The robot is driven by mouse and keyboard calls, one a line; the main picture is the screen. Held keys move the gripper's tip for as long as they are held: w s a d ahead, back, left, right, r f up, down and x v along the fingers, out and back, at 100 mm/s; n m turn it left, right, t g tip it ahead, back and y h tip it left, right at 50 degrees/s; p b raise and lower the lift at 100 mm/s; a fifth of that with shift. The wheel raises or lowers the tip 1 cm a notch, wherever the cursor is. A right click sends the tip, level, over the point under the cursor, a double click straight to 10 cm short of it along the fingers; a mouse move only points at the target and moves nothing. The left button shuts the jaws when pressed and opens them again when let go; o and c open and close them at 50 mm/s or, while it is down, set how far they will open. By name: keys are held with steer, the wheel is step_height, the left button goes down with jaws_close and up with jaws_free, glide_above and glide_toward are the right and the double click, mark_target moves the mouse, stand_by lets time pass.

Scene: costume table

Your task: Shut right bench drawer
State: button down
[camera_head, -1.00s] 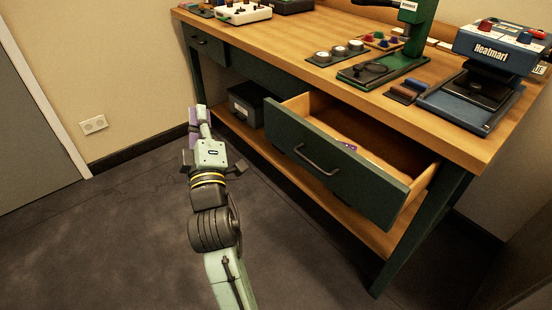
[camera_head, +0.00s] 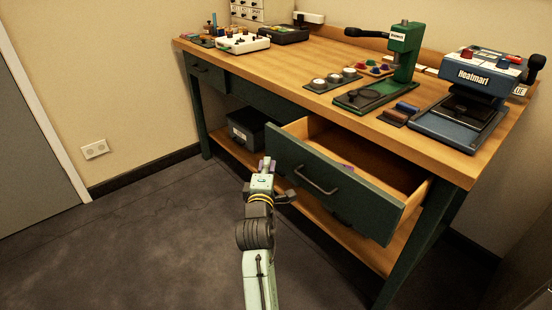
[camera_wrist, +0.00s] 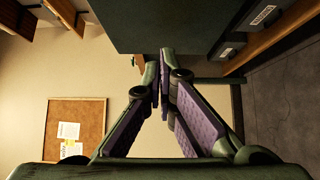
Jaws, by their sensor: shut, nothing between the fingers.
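The right bench drawer (camera_head: 375,208) stands pulled out, with a dark green front, a dark bar handle (camera_head: 316,181) and pale wooden sides. My gripper (camera_head: 267,164) is at the left end of the drawer front, close to it, left of the handle. I cannot tell if it touches. In the wrist view my gripper (camera_wrist: 161,65) has its purple-padded fingers together at the tips, with nothing between them. A dark green panel (camera_wrist: 175,25), likely part of the drawer, fills the top of that view just past the tips.
The wooden bench top (camera_head: 290,75) carries a heat press (camera_head: 475,95), a green hand press (camera_head: 400,55) and small trays. A dark bin (camera_head: 247,128) sits on the lower shelf (camera_head: 345,232). The left drawer (camera_head: 204,70) is shut. The floor (camera_head: 130,240) at the left is clear.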

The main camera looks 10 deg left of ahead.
steer(key=shift+w+d, duration=1.05)
steer(key=shift+w, duration=0.2)
steer(key=shift+w+d+p, duration=0.3)
steer(key=shift+p, duration=0.15)
steer(key=w+d+b, duration=0.1)
steer(key=w+d, duration=0.2)
steer(key=w, duration=0.1)
steer(key=w+d, duration=0.4)
steer(key=w, duration=0.1)
steer(key=w+d+b, duration=0.1)
steer(key=w+d, duration=0.2)
steer(key=w, duration=0.2)
steer(key=shift+w+d+f+b, duration=0.1)
steer(key=shift+d+b, duration=0.05)
steer(key=shift+b, duration=0.2)
steer(key=shift+w+d+r, duration=0.1)
steer(key=shift+r, duration=0.1)
steer(key=shift+r, duration=0.1)
